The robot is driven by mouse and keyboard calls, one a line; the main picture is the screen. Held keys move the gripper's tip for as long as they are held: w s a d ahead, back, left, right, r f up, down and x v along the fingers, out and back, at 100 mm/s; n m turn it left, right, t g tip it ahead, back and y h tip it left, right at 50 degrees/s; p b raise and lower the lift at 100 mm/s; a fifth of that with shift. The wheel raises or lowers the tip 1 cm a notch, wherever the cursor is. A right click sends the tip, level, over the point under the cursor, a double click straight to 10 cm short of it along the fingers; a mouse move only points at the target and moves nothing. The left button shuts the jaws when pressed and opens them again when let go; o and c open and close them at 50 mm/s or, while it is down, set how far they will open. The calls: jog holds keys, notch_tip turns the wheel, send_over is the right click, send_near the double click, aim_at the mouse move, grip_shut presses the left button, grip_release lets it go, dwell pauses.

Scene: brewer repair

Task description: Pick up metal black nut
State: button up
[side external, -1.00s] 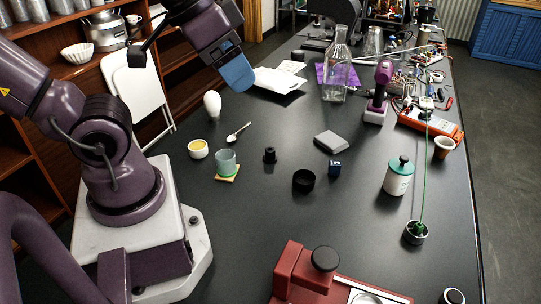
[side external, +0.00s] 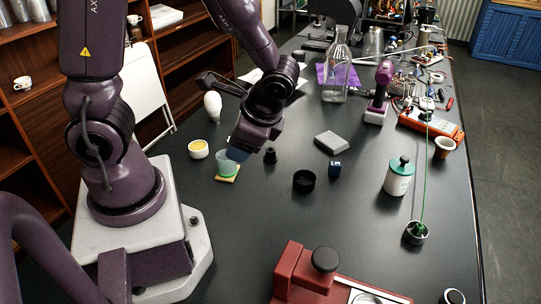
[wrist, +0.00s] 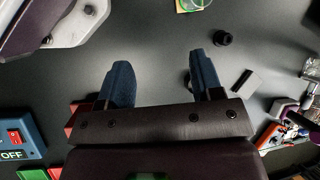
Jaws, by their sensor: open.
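A small black stepped piece (side external: 270,156), which looks like the metal black nut, stands on the dark table just right of my gripper in the side view. In the wrist view a black round piece (wrist: 222,38) that seems to be the same one lies above and right of the fingers. My gripper (side external: 238,154) is above the table near the glass, pointing down. Its two blue fingers (wrist: 160,82) are spread and empty in the wrist view. In the side view only part of the fingertips shows.
A glass with green contents (side external: 226,170) on a coaster stands close to my fingertips. A black ring (side external: 304,181), a navy box (side external: 335,169) and a grey block (side external: 331,142) are to the right. A red machine (side external: 295,270) is in front.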

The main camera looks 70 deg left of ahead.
aim_at(271, 150)
jog(key=w+a+f+m+t+y, duration=0.1)
jog(key=a+f+m+t+y, duration=0.1)
jog(key=f+m, duration=0.2)
jog(key=w+a+f+m+t+y, duration=0.1)
jog(key=w+a+f+m+y, duration=0.1)
jog(key=f+m, duration=0.3)
jog(key=w+a+f+m+t+y, duration=0.2)
jog(key=f+m+y, duration=0.1)
jog(key=f+m, duration=0.2)
jog(key=shift+w+a+m+t+y, duration=0.15)
jog(key=shift+m+t+y, duration=0.15)
jog(key=shift+m+y, duration=0.15)
jog(key=w+t, duration=0.1)
jog(key=w+m+t, duration=0.1)
jog(key=shift+w+d+m+h, duration=0.25)
jog(key=shift+w+d+h, duration=0.1)
jog(key=shift+d, duration=0.05)
jog(key=shift+w+a, duration=0.25)
jog(key=x, duration=0.6)
jog(key=shift+w+a+f, duration=0.1)
jog(key=shift+a+f, duration=0.05)
jog(key=shift+a, duration=0.1)
jog(key=shift+x, duration=2.85)
jog(key=shift+a, duration=0.1)
jog(key=c, duration=1)
jog(key=shift+r, duration=0.3)
